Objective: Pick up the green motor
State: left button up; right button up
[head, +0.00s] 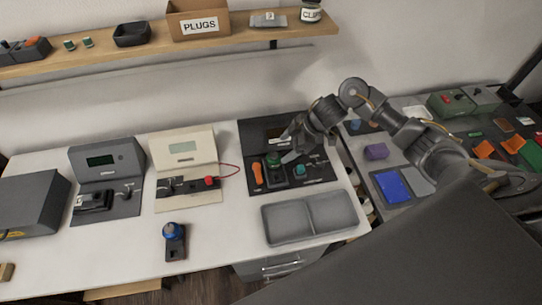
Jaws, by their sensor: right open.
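The green motor (273,159) sits upright on the dark board (262,132) at the back right of the white table. My right gripper (284,147) is open, its fingers just to the right of and above the green motor. I cannot tell whether a finger touches it. An orange part (257,174) lies to the left of the motor on the same board. A small teal part (299,170) is to its right. My left gripper is not in view.
A grey two-part tray (310,216) lies in front of the board. A blue-topped motor (173,240) stands on the table at front left. A cream device (183,150) and a grey device (107,160) stand left. A shelf (160,53) runs above.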

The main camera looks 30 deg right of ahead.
aim_at(278, 155)
jog(key=f, duration=0.1)
jog(key=w+f, duration=0.1)
jog(key=shift+a+f, duration=0.15)
jog(key=shift+f, duration=0.15)
jog(key=shift+w+a+f, duration=0.15)
jog(key=shift+f, duration=0.05)
jog(key=shift+a+f+p, duration=0.1)
jog(key=shift+p, duration=0.25)
jog(key=p+x, duration=0.1)
jog(key=x, duration=0.4)
jog(key=shift+f, duration=0.1)
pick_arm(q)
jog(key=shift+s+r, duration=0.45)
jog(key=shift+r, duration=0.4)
pick_arm(e)
jog(key=c, duration=1.1)
